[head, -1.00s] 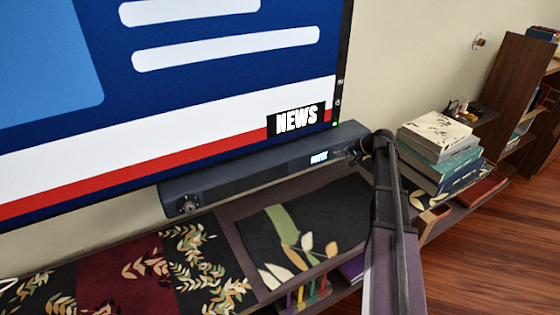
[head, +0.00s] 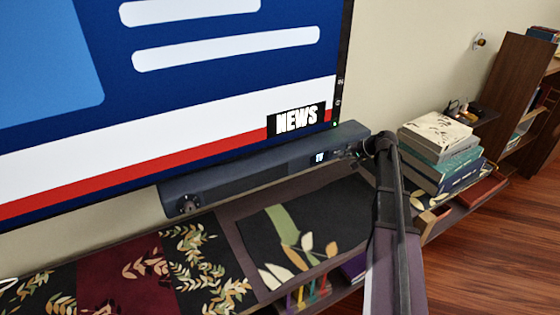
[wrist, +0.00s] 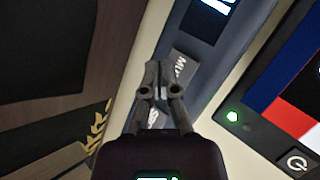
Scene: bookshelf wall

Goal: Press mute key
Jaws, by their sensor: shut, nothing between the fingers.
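The dark soundbar (head: 250,171) lies below the TV, with a small lit display (head: 319,157) near its right end. In the wrist view, the mute key (wrist: 181,66) is a grey key with partly hidden white lettering starting "MU", beside the display (wrist: 214,6). My gripper (wrist: 157,66) is shut and empty, its fingertips at the key's edge and covering part of it. I cannot tell whether they touch it. Another grey key (wrist: 153,117) shows partly between the finger links. In the head view my gripper (head: 356,152) is small and mostly hidden by my arm at the soundbar's right end.
The TV (head: 200,90) rises just behind the soundbar; its power button (wrist: 297,163) and green light show in the wrist view. A stack of books (head: 440,150) stands to the right on the shelf (head: 237,208). Dark patterned books or panels lie in front.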

